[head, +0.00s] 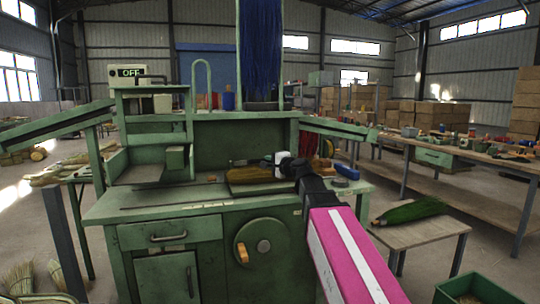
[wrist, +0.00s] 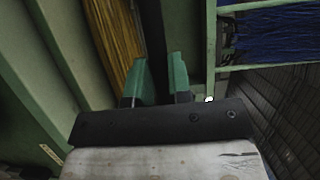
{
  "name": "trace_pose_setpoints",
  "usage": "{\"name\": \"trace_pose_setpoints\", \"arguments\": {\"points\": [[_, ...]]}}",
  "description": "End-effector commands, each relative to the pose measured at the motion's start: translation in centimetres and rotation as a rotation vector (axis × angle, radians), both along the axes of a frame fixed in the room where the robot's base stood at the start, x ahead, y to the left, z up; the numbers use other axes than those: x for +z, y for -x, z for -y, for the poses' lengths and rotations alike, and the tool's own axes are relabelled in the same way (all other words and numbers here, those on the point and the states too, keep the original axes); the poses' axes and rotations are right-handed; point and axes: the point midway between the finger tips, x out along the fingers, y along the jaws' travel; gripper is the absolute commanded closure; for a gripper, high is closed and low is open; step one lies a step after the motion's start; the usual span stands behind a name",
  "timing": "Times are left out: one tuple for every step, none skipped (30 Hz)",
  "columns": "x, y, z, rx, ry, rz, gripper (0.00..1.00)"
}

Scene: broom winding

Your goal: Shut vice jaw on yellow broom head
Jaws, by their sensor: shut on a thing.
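The yellow broom head (head: 250,174) lies on the green bench top, partly behind my arm. Its yellow bristles also show at the upper left of the wrist view (wrist: 118,38). My gripper (head: 284,158) is over the bench beside the bristles. In the wrist view its two green fingers (wrist: 156,78) stand on either side of a dark bar (wrist: 153,35), and it is shut on that bar. The bar runs alongside the bristles; I cannot tell how it joins the vice. The vice jaw is not clearly visible, and whether it touches the broom head is hidden.
The green workbench (head: 150,209) has a wheel with a yellow handle (head: 242,252) on its front. Blue strands (head: 260,50) hang behind. A green broom (head: 412,211) lies on a low table at right. A green crate (head: 445,297) stands at lower right.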

Motion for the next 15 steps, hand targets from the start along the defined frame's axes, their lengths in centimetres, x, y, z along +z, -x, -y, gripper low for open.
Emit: {"name": "trace_pose_setpoints", "arguments": {"points": [[-1.3,-0.1,0.0,0.0,0.004,0.01,1.0],[-1.7,-0.1,0.1,-0.001,0.001,0.021,1.0],[-2.3,0.0,0.1,-0.001,-0.002,0.037,1.0],[-2.8,0.1,0.1,0.0,-0.006,0.048,0.99],[-3.3,0.2,0.1,0.001,-0.008,0.061,0.89],[-3.9,0.4,0.1,0.002,-0.012,0.077,0.75],[-4.3,0.5,0.2,0.002,-0.014,0.088,0.65],[-4.7,0.6,0.2,0.003,-0.017,0.099,0.57],[-5.2,0.7,0.2,0.004,-0.021,0.115,0.47],[-5.5,0.8,0.2,0.004,-0.023,0.124,0.42],[-5.8,0.9,0.2,0.004,-0.027,0.134,0.42],[-6.2,1.0,0.2,0.004,-0.03,0.147,0.42],[-6.5,1.1,0.2,0.004,-0.033,0.155,0.42],[-6.7,1.1,0.3,0.003,-0.034,0.16,0.45],[-7.0,1.2,0.3,0.003,-0.037,0.17,0.96]]}}
